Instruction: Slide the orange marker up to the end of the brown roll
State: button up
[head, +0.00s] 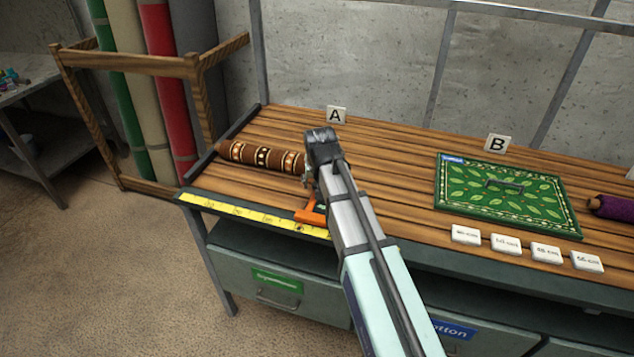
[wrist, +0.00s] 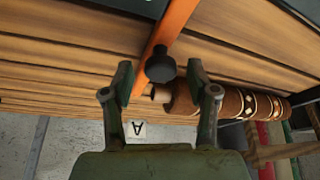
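The brown roll (head: 262,156) with cream bands lies on the slatted bench at the left, beneath sign A. The orange marker (head: 310,216) is at the yellow ruler on the bench's front edge, right of the roll. In the wrist view the marker is an orange bar (wrist: 180,20) with a black knob (wrist: 160,65), and the roll (wrist: 235,103) lies to the right. My gripper (wrist: 160,82) is open, with its fingers on either side of the knob and gaps visible. In the head view my arm hides the roll's right end and part of the marker.
The yellow ruler (head: 235,211) runs along the front edge. To the right are a green patterned panel (head: 470,205) with a handle, several white tiles (head: 466,234) and a purple roll (head: 612,208). Signs A (head: 336,115) and B (head: 497,144) stand at the back.

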jog(key=v, duration=1.2)
